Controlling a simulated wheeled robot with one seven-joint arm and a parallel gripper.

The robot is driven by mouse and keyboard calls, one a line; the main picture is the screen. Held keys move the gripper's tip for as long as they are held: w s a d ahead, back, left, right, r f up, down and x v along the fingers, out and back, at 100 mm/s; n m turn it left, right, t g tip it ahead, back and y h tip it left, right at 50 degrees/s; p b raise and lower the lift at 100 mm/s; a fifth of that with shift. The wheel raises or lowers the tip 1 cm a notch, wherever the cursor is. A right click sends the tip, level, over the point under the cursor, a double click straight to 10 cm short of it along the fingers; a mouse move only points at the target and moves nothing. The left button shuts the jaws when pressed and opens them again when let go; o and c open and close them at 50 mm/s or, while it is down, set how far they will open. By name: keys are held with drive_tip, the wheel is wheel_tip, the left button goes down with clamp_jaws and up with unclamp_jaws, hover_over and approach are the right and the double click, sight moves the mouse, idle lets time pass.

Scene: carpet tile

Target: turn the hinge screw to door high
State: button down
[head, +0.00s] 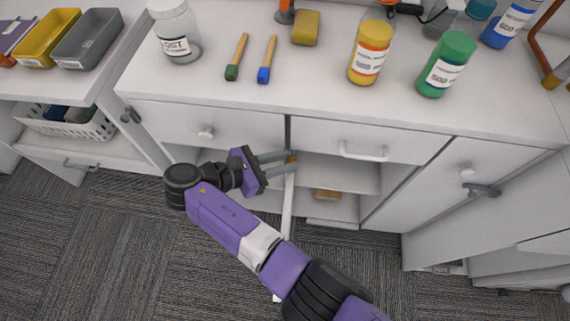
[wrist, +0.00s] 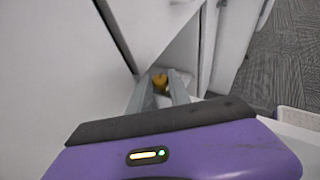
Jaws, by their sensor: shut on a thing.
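The hinge screw (head: 292,159) is a small brass-yellow piece at the top of the open cabinet door (head: 286,222), just under the counter cabinet's drawers. In the wrist view the screw (wrist: 160,83) shows as a yellow knob between the fingertips. My gripper (head: 291,163) reaches in from the left with its two grey fingers shut on the screw. It also shows in the wrist view (wrist: 159,82). The door stands open, seen nearly edge-on. The fingers hide part of the screw.
The open shelves right of the door hold a tan block (head: 327,194). Drawer fronts (head: 356,139) with handles are just above my gripper. The countertop (head: 220,95) holds a jar, brushes, a sponge and several bottles. Grey carpet (head: 120,250) is clear at the lower left.

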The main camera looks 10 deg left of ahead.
drive_tip(key=shift+w+a+f+m+g+h+b, duration=0.1)
drive_tip(key=shift+m+g+h+b, duration=0.2)
drive_tip(key=shift+m+g, duration=0.3)
drive_tip(key=shift+w+a+f+m+g+h+b, duration=0.1)
drive_tip(key=shift+m+g+h+b, duration=0.2)
drive_tip(key=shift+m+g, duration=0.3)
drive_tip(key=shift+d+m+g, duration=0.1)
drive_tip(key=shift+m+g, duration=0.2)
drive_tip(key=shift+g, duration=0.1)
drive_tip(key=c, duration=1.3)
unclamp_jaws()
drive_tip(key=shift+o, duration=0.2)
drive_tip(key=shift+w, duration=0.1)
drive_tip(key=shift+w+r, duration=0.1)
drive_tip(key=shift+r, duration=0.1)
drive_tip(key=shift+t, duration=0.5)
